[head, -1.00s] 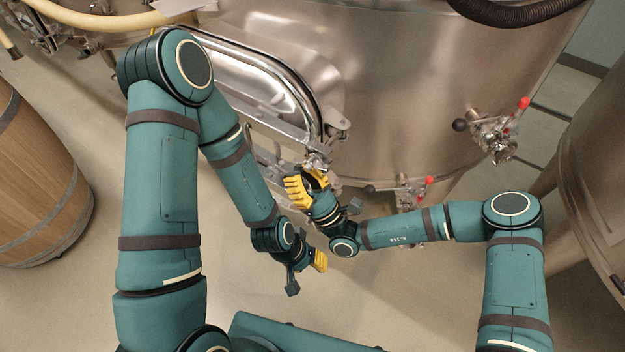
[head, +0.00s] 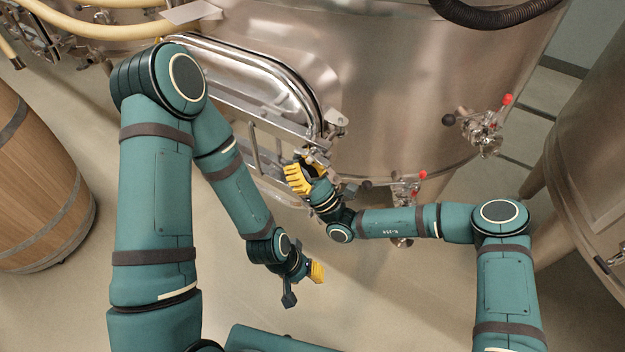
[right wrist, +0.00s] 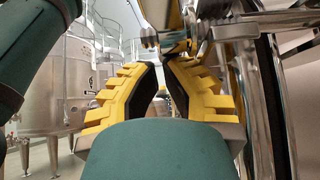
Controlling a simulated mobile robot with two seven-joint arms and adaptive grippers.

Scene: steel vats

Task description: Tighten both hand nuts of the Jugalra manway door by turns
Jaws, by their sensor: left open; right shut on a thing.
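The manway door (head: 240,88) is a polished steel door with rounded corners on the front of the steel vat, partly hidden behind my left arm. My right gripper (head: 302,176) is at the door's lower right corner, its yellow fingers shut on a small steel hand nut. In the right wrist view, the right gripper (right wrist: 160,62) closes around steel hardware at the top centre, and the fingers hide most of the nut (right wrist: 172,40). My left gripper (head: 316,272) is open, lower down and away from the door, over the floor. I cannot make out the other hand nut.
Valves with red knobs (head: 484,127) stick out of the vat (head: 410,75) at right; a lower valve (head: 408,190) is close behind my right forearm. A wooden barrel (head: 40,185) stands at left. Another steel vat (head: 595,190) is at right. The floor (head: 400,300) in front is clear.

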